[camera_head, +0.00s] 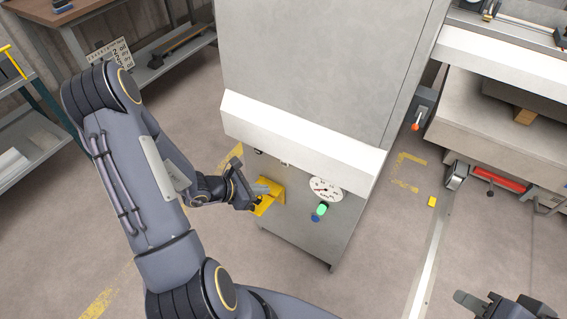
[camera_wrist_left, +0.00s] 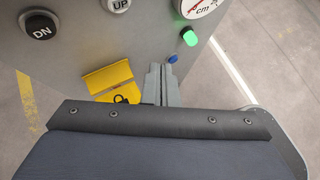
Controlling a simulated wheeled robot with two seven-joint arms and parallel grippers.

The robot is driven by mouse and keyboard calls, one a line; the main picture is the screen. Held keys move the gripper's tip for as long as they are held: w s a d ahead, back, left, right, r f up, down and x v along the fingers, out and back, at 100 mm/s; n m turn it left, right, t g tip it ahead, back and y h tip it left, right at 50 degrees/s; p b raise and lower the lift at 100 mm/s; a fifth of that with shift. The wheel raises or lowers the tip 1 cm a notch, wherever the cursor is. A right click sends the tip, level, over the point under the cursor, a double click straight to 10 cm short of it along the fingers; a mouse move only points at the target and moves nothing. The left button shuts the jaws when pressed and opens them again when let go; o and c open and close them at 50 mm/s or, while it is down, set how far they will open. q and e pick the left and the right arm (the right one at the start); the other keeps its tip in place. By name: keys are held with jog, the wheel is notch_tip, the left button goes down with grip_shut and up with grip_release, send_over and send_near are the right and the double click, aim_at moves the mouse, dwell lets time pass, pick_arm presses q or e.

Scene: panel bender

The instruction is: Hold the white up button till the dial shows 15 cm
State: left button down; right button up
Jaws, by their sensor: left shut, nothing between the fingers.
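The white UP button (camera_wrist_left: 118,5) shows at the top edge of the left wrist view, partly cut off. The dial (camera_head: 325,188) is on the machine's front in the head view; its reading is too small to make out. Only its lower part, marked cm, shows in the left wrist view (camera_wrist_left: 200,6). My left gripper (camera_wrist_left: 161,72) is shut and empty, in front of the panel below the UP button and to its right. It appears apart from the button. In the head view it is left of the dial (camera_head: 262,188). My right gripper (camera_head: 490,302) is at the lower right, partly cut off.
A black DN button (camera_wrist_left: 41,24) is left of the UP button. A lit green button (camera_wrist_left: 189,37) and a blue knob (camera_wrist_left: 172,59) sit below the dial. A yellow holder (camera_wrist_left: 108,78) is on the panel below UP.

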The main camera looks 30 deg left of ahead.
pick_arm(q)
jog(key=w+p, duration=0.1)
jog(key=w, duration=0.7)
jog(key=shift+d, duration=0.35)
jog(key=shift+w, duration=0.1)
dwell(1.6)
jog(key=shift+w, duration=0.3)
